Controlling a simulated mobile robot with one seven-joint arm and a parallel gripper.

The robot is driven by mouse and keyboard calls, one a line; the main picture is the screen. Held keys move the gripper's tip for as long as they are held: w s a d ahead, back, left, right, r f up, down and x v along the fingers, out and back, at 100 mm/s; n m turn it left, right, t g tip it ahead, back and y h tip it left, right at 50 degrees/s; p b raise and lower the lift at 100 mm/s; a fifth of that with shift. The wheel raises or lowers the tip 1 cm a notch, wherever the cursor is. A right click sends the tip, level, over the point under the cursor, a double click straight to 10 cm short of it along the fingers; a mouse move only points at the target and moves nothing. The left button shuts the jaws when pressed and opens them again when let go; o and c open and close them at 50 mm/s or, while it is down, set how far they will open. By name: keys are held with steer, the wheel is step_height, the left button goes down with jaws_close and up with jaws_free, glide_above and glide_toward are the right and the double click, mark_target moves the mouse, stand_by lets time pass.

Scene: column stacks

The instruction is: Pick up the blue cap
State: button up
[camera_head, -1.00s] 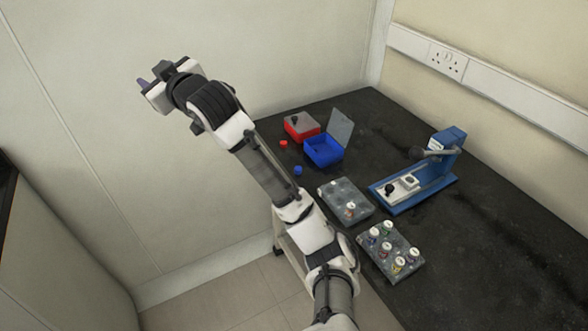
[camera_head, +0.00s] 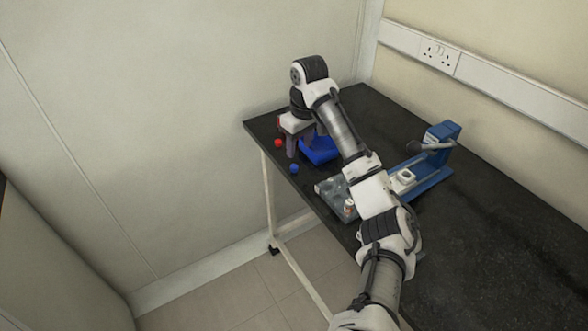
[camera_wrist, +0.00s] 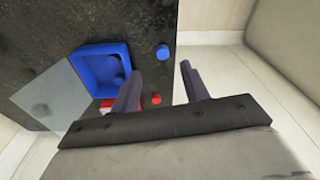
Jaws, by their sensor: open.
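The blue cap (camera_head: 294,169) lies on the black table near its left edge, in front of the blue box. It also shows in the wrist view (camera_wrist: 162,52), beyond my fingertips and between them in the picture. My gripper (camera_head: 301,147) is open, pointing down, with nothing between its fingers. In the head view it is above the table, behind the blue cap and close to the blue box. The fingers also show in the wrist view (camera_wrist: 160,72), and the cap is not touching them. Nothing hides the cap.
A red cap (camera_head: 278,142) lies left of my gripper. The open blue box (camera_head: 322,152) is partly behind my gripper; the red box is mostly hidden. A grey rack (camera_head: 330,189) and a blue lever device (camera_head: 437,165) stand to the right.

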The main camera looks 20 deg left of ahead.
mark_target(294, 166)
steer(key=f, duration=0.2)
steer(key=a+f, duration=0.1)
steer(key=f, duration=0.4)
steer(key=shift+w+a+f+b, duration=0.1)
steer(key=shift+a+f+b, duration=0.1)
steer(key=shift+f+b, duration=0.1)
steer(key=shift+r, duration=0.1)
jaws_close()
